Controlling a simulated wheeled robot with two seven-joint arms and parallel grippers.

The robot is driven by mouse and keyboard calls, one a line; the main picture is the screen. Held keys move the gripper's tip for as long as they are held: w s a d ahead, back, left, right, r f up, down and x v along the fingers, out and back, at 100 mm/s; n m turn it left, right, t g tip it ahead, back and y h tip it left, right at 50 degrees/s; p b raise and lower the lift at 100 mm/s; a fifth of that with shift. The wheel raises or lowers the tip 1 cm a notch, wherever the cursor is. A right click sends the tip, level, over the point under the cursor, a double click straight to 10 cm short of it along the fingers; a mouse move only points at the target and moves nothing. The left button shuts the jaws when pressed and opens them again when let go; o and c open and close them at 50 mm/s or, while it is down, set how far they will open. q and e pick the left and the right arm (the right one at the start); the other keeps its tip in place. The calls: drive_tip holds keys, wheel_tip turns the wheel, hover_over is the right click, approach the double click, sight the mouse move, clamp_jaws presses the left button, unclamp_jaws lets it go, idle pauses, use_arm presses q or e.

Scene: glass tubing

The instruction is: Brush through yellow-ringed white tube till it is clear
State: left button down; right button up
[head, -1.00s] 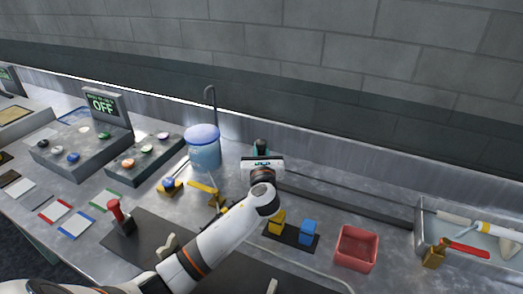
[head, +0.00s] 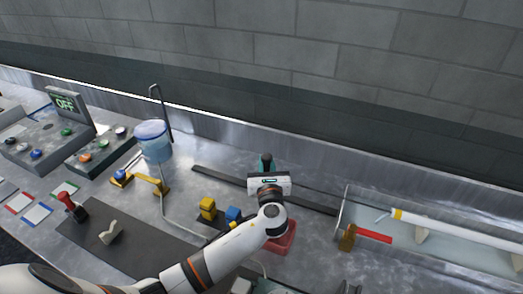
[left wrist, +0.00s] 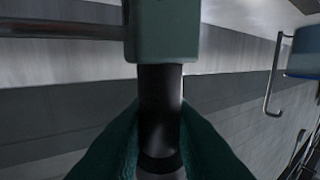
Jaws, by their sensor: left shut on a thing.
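The white tube (head: 455,230) with a yellow ring (head: 397,214) near its left end lies on pale supports at the right of the head view. A thin bent piece sticks out at its left end. My left gripper (head: 265,166) is above the bench, left of the tube and apart from it. In the left wrist view its teal fingers are shut around a black handle (left wrist: 160,105). A pale green block (left wrist: 165,30) sits on this handle, and a thin rod (left wrist: 60,30) runs left from it. My right gripper is not in view.
A red-handled thing (head: 372,236) lies by a yellow block (head: 347,238) before the tube. A red bin (head: 285,236) is partly behind my arm. A blue container (head: 154,145), yellow and blue blocks, and button panels stand left. A dark strip (head: 220,176) crosses the bench.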

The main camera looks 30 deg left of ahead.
use_arm(q)
drive_tip(key=shift+d+r, duration=0.25)
drive_tip(key=shift+r, duration=0.05)
drive_tip(key=shift+w+d, duration=0.1)
drive_tip(key=shift+d, duration=0.15)
drive_tip(key=c, duration=1.3)
unclamp_jaws()
drive_tip(key=shift+c, duration=0.2)
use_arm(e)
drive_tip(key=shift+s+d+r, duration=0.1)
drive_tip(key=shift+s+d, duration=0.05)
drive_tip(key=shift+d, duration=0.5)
use_arm(q)
wheel_tip(320, 180, up, 10)
drive_tip(key=shift+d+f, duration=0.1)
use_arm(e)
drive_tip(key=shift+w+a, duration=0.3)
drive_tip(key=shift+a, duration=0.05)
